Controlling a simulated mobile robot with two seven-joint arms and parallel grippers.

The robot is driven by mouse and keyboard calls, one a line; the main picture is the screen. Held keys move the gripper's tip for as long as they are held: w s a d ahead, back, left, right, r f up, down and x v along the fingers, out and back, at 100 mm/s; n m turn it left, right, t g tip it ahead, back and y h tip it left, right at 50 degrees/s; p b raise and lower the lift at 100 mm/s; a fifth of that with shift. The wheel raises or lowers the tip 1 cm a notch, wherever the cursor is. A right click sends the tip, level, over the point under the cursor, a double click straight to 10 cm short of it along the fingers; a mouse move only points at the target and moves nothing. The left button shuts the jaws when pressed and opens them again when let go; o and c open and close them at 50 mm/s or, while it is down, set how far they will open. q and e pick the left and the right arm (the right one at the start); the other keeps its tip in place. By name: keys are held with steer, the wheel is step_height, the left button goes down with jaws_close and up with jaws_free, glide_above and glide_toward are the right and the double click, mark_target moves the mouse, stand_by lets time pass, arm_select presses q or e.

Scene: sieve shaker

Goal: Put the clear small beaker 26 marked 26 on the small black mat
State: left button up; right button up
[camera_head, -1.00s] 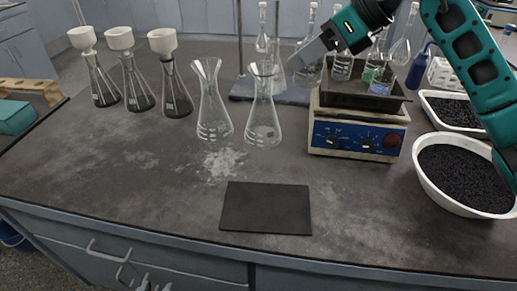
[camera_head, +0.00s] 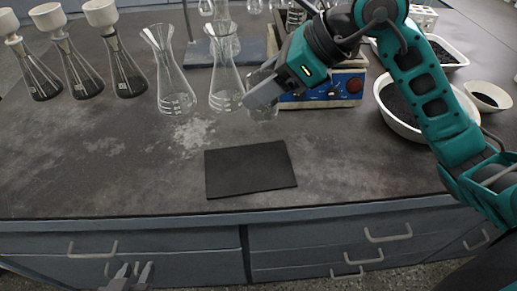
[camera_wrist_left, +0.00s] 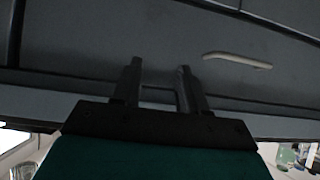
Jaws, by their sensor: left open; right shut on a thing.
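The small black mat (camera_head: 251,169) lies flat and bare near the front edge of the bench in the head view. My right gripper (camera_head: 261,98) is shut on a clear small beaker (camera_head: 263,112), just behind the mat and to the right of two conical flasks. The gripper hides much of the beaker, and no number on it can be read. My left gripper (camera_head: 130,272) is open and empty, low in front of the bench drawers; its two spread fingers (camera_wrist_left: 158,85) also show in the left wrist view.
Two empty clear conical flasks (camera_head: 174,90) (camera_head: 225,85) stand close left of the held beaker. Several flasks with white funnels (camera_head: 127,72) stand further left. The blue shaker (camera_head: 345,88) is partly behind my right arm. A white bowl of black grains (camera_head: 398,117) is at right.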

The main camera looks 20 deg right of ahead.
step_height(320, 180, down, 14)
steer(key=shift+r+b, duration=0.1)
steer(key=shift+b, duration=0.95)
steer(key=shift+f, duration=0.4)
arm_select(q)
steer(key=shift+w+d, duration=0.45)
steer(key=shift+d, duration=0.25)
arm_select(e)
steer(key=shift+f, duration=0.15)
steer(key=o, duration=1.1)
arm_select(q)
steer(key=shift+f, duration=0.25)
